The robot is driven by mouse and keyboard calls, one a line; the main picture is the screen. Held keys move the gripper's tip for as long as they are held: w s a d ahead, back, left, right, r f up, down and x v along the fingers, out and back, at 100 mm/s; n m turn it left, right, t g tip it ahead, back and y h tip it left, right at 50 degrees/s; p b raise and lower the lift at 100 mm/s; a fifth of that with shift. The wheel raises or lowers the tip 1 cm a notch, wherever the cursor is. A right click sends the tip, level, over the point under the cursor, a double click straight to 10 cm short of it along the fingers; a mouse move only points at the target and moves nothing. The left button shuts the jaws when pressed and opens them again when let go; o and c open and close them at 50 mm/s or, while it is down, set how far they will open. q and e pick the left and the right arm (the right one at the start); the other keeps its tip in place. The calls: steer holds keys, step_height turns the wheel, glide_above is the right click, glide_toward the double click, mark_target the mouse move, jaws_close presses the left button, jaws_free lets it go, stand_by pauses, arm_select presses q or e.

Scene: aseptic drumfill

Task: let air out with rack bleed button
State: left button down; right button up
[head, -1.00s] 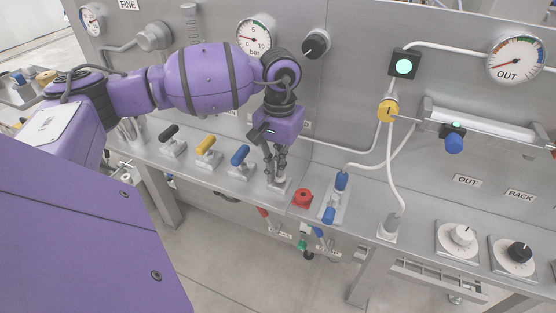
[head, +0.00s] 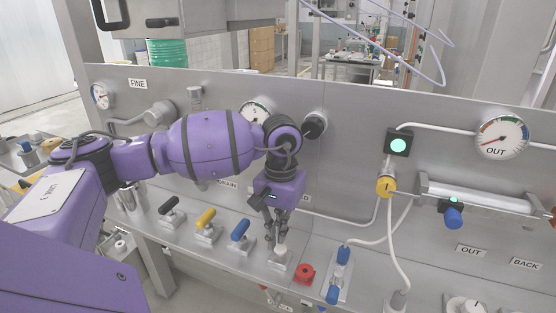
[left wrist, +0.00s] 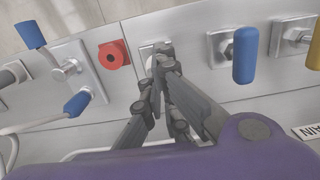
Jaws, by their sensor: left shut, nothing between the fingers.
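My left gripper (head: 276,236) is shut and empty. It points down at a small grey plate (head: 281,262) with a pale fitting, between the blue-handled lever and the red knob. In the left wrist view the closed fingertips (left wrist: 160,60) cover most of this plate, so the fitting is largely hidden and I cannot tell whether they touch it. No label I can read marks the bleed button. The red knob (head: 304,273) stands just right of the plate; it also shows in the left wrist view (left wrist: 113,55). My right gripper is not in view.
Black (head: 171,211), yellow (head: 207,225) and blue (head: 240,235) levers stand left of the gripper. A blue-ended double valve (head: 338,275) is right of the red knob. The panel carries a green lamp (head: 398,145) and an OUT gauge (head: 502,137); my arm partly covers another gauge (head: 257,108).

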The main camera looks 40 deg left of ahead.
arm_select(q)
step_height(320, 180, up, 21)
steer(key=w+b, duration=0.1)
steer(key=shift+w+a+f, duration=0.15)
steer(key=shift+a, duration=0.15)
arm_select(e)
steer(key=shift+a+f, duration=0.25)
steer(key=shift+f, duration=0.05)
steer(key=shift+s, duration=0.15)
